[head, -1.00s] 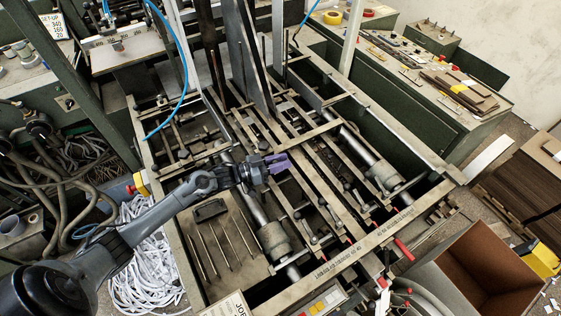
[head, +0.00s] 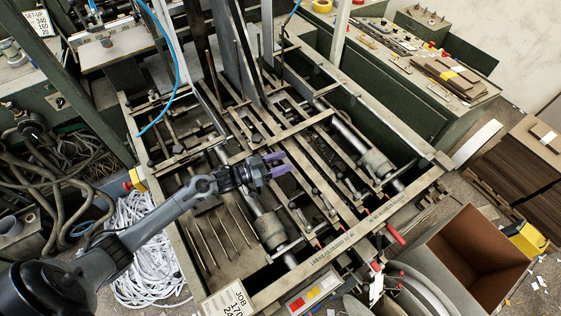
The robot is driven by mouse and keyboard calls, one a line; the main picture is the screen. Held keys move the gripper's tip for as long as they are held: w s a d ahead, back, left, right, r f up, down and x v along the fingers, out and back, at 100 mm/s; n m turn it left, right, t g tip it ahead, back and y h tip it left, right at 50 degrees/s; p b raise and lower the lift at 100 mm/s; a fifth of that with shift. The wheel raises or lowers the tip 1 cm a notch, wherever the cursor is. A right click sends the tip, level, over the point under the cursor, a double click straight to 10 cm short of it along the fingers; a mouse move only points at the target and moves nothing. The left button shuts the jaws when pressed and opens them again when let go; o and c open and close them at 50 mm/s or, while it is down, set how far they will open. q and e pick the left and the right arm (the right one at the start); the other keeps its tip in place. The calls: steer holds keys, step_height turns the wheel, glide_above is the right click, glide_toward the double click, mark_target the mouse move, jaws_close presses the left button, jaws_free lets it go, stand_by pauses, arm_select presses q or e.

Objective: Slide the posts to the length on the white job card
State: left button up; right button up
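The greyboard feeder (head: 302,263) fills the middle of the head view, with long flat bars, cross rods and small dark clamps in its frame. Dark upright posts (head: 208,62) stand at its back; I cannot tell which posts the task means. My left gripper (head: 281,163) is over the middle of the feeder, its two purple fingertips apart with nothing seen between them. I cannot tell its height above the bars. The white job card (head: 228,302) is at the bottom edge, partly cut off; "JOB" and "170" show. My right gripper is not in view.
A set-up card (head: 40,22) stands at top left. Red-handled levers (head: 396,236) stick out at the feeder's front right. An open brown-lined bin (head: 478,258) and stacked boards (head: 525,165) stand right. White strips (head: 150,255) and hoses lie left. A blue hose (head: 180,65) hangs at the back.

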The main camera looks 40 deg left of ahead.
arm_select(q)
steer(key=shift+r, duration=0.1)
steer(key=d+r, duration=1)
steer(key=d, duration=0.1)
steer(key=shift+s+d+r+b, duration=0.25)
steer(key=shift+d+r+b, duration=0.1)
steer(key=shift+r+b, duration=0.05)
